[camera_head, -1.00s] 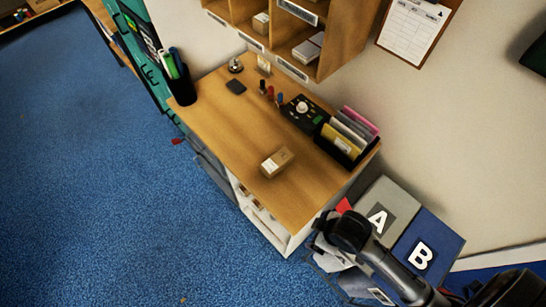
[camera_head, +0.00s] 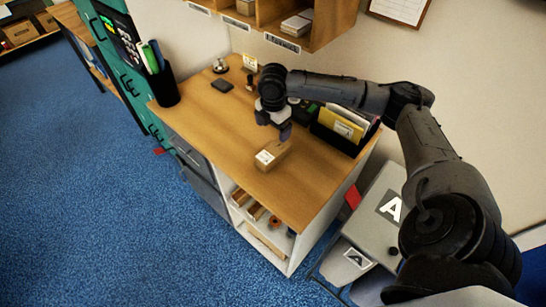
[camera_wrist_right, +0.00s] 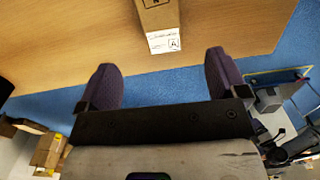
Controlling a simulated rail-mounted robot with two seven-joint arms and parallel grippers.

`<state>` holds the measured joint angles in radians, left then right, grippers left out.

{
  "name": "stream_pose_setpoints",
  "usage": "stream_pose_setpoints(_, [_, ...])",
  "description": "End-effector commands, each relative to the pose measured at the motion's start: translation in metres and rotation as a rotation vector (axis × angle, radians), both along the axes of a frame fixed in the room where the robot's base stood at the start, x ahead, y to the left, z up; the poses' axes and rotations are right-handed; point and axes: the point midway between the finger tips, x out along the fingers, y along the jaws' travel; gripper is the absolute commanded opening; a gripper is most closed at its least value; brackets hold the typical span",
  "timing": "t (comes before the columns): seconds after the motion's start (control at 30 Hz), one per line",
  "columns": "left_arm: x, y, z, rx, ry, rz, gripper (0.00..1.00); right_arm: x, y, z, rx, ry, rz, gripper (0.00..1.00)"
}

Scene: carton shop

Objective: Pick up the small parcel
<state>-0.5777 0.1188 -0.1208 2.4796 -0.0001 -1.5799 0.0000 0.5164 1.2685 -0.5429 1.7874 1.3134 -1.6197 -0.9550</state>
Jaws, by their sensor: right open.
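The small parcel (camera_head: 272,155) is a brown carton with a white label. It lies on the wooden counter (camera_head: 215,115), close to its front edge. My right gripper (camera_head: 276,130) is above the parcel, close to it in the head view. In the right wrist view the gripper (camera_wrist_right: 160,85) is open, its two dark padded fingers spread wide. The parcel (camera_wrist_right: 160,25) shows beyond the fingertips, lined up with the gap between them and apart from both fingers. The parcel's far end is cut off by the frame. My left gripper is not in view.
A black file holder (camera_head: 335,132) with folders stands behind the parcel to the right. A pen cup (camera_head: 163,85) and a bell (camera_head: 220,66) stand farther left. Cubby shelves (camera_head: 320,22) hang above the counter. The counter left of the parcel is clear.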

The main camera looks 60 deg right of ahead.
Motion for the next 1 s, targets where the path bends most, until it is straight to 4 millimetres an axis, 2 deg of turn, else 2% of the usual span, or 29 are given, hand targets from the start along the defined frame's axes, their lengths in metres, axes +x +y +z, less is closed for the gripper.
stream_pose_setpoints(0.1, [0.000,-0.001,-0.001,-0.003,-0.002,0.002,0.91,-0.001,0.000,-0.023,0.001,0.006,0.000,0.92])
stream_pose_setpoints(0.3, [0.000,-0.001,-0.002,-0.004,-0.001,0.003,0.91,-0.001,0.000,-0.053,0.001,0.003,-0.001,0.92])
stream_pose_setpoints(0.47, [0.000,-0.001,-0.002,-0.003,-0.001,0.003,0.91,0.000,0.000,-0.067,0.000,0.002,0.000,0.92])
stream_pose_setpoints(0.77, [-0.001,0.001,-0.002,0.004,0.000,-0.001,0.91,-0.001,0.000,-0.079,0.000,0.002,0.000,0.92])
stream_pose_setpoints(1.0, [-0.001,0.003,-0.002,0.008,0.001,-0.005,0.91,0.000,0.000,-0.108,0.001,0.003,-0.001,0.92])
